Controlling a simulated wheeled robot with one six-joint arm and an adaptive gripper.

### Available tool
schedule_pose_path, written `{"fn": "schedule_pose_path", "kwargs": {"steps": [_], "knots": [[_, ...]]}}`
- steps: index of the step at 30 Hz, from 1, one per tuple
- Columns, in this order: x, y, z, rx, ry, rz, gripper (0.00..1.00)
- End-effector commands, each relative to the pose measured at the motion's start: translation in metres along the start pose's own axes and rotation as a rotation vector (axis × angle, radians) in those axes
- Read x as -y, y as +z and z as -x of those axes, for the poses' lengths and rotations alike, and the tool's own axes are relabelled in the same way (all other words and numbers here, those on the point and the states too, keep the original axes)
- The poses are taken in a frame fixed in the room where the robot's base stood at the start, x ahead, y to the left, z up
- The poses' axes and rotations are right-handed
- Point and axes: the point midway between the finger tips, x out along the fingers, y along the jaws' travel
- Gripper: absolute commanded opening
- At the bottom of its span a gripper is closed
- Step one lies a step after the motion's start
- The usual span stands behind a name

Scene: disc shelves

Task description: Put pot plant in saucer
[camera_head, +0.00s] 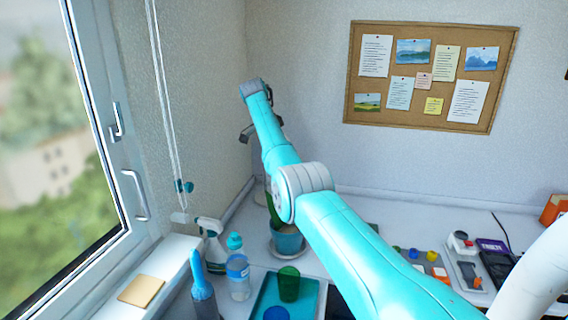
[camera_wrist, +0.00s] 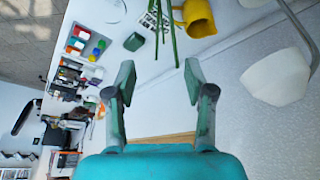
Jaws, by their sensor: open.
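A blue pot (camera_head: 288,240) with a dark green plant (camera_head: 274,212) stands on the white counter near the back left corner, partly hidden behind my arm. A grey-blue rim under the pot looks like a saucer (camera_head: 284,254), but I cannot tell how the pot sits on it. My gripper (camera_head: 258,130) is high in the wall corner, above and behind the pot. In the wrist view my gripper (camera_wrist: 158,84) is open, with nothing between its fingers. Green stems (camera_wrist: 160,28) show beyond the fingertips there; their base is out of frame.
A spray bottle (camera_head: 211,240), a water bottle (camera_head: 238,278) and a teal tray (camera_head: 262,298) with a green cup (camera_head: 288,284) stand in front of the pot. The window (camera_head: 100,130) is left; a corkboard (camera_head: 428,118) hangs behind.

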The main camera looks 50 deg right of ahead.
Motion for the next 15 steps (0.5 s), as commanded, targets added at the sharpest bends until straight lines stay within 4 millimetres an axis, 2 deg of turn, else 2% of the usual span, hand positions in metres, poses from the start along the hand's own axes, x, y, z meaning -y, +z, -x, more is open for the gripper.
{"fn": "schedule_pose_path", "kwargs": {"steps": [3, 6, 15], "knots": [[0.0, 0.0, 0.021, 0.0, -0.002, 0.0, 0.54], [0.0, 0.001, 0.032, 0.0, -0.001, 0.001, 0.54], [0.0, 0.001, 0.042, 0.001, 0.001, 0.001, 0.54]]}}
